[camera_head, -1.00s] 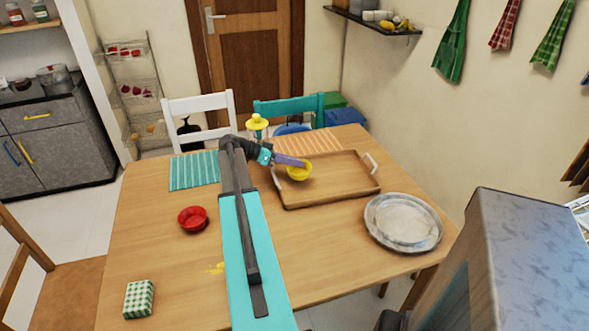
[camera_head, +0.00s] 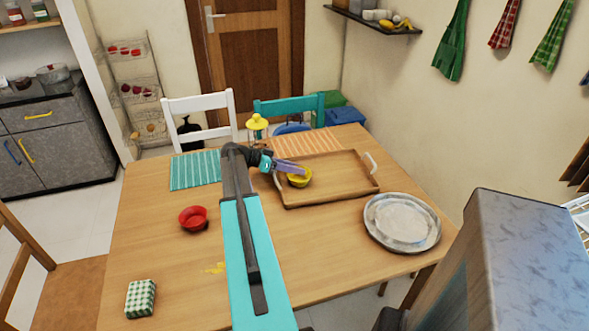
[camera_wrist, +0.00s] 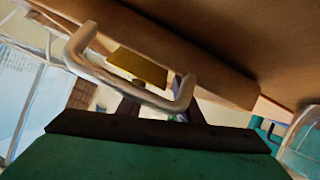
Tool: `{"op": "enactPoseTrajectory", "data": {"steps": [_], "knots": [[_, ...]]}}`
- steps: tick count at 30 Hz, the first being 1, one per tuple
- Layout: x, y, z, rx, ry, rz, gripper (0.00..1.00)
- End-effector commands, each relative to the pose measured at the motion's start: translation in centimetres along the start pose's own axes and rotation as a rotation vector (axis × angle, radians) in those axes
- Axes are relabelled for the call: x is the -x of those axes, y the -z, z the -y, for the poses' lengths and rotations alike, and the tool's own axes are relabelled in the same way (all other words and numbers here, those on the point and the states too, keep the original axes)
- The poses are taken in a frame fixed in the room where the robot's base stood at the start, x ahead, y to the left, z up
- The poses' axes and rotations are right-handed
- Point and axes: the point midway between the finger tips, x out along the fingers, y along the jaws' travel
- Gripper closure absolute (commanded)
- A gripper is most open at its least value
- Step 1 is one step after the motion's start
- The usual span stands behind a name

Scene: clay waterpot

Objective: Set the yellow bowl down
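The yellow bowl (camera_head: 300,181) sits at the left end of the wooden tray (camera_head: 335,192), upright as far as I can tell. My gripper (camera_head: 292,168) reaches over the tray's left edge to the bowl's back-left rim. In the wrist view, the gripper's two dark fingers (camera_wrist: 157,100) look apart, with a yellow part of the bowl (camera_wrist: 136,66) showing beyond and between them. The tray's metal handle (camera_wrist: 135,85) crosses in front of the fingers. Contact between fingers and rim is hidden.
A red bowl (camera_head: 193,218) and a green checked block (camera_head: 140,298) are on the left. A teal mat (camera_head: 195,172) and an orange mat (camera_head: 315,141) lie at the back. A metal plate (camera_head: 402,222) stands right of the tray. The tray's right half is empty.

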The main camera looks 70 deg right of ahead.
Motion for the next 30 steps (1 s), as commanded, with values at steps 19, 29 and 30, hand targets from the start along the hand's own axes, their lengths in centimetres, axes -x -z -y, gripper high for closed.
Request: {"op": "enactPoseTrajectory", "data": {"steps": [19,29,30], "knots": [[5.6,-0.1,0.1,0.0,0.003,0.0,0.68],[10.5,-0.1,0.1,0.0,0.002,0.0,0.68],[10.9,-0.1,0.1,0.0,0.001,0.0,0.68]]}}
